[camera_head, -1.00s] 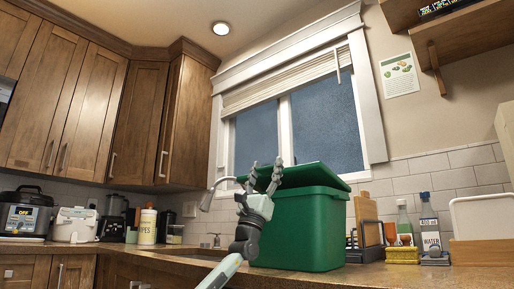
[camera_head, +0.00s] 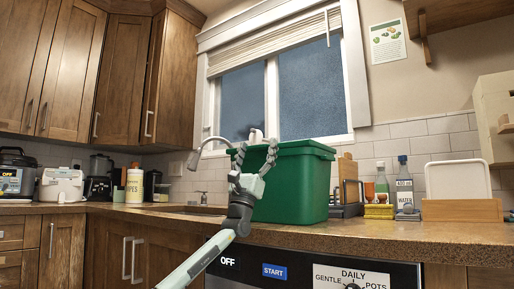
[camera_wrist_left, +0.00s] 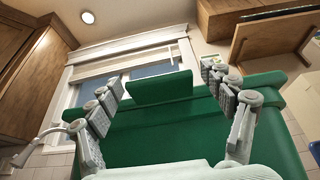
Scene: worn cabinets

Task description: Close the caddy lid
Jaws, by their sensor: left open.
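The green caddy (camera_head: 300,185) stands upright on the counter in front of the window. Its green lid (camera_head: 310,145) looks nearly level along the top in the head view. I cannot tell whether it is fully seated. My left gripper (camera_head: 256,148) is open, fingers pointing up, in front of the caddy's left part and overlapping its upper edge. In the left wrist view the open fingers (camera_wrist_left: 162,80) frame the caddy's green surfaces, with a raised green panel (camera_wrist_left: 162,88) between them. Nothing is held. Contact with the lid cannot be told. My right gripper is not in view.
A sink with a faucet (camera_head: 204,198) lies left of the caddy. Bottles (camera_head: 403,185), a sponge (camera_head: 379,211) and a wooden block with a white board (camera_head: 461,210) stand to the right. An appliance panel (camera_head: 300,270) is below the counter. The front counter strip is clear.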

